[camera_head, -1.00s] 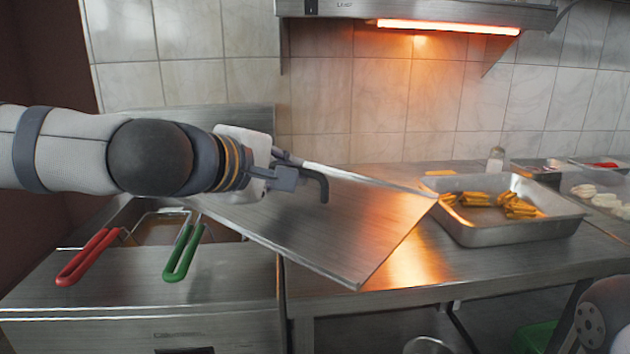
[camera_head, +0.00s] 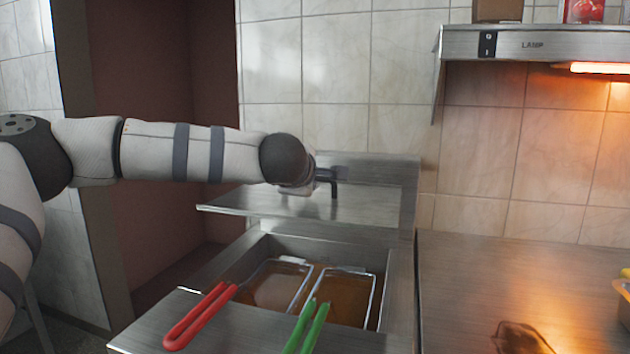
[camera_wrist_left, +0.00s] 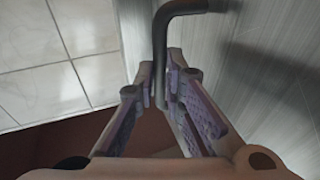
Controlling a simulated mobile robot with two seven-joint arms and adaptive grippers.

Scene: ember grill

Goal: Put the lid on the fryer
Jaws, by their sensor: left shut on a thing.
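The fryer (camera_head: 398,270) is a steel tub with its oil well uncovered at the front. Two wire baskets hang in it, one with a red handle (camera_head: 200,316) and one with a green handle (camera_head: 306,328). My left gripper (camera_head: 318,186) is shut on the dark bent handle (camera_wrist_left: 183,8) of the flat steel lid (camera_head: 250,204). The lid is held above the back of the fryer, its left end sticking out past the fryer's side. In the left wrist view the handle bar sits between both fingers (camera_wrist_left: 158,85). My right gripper is out of view.
A steel counter (camera_head: 470,270) adjoins the fryer on the right, with a dark brown item or mark (camera_head: 520,338) near its front. A heat lamp hood (camera_head: 540,44) hangs on the tiled wall at upper right. A dark red recess (camera_head: 150,130) lies behind my left arm.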

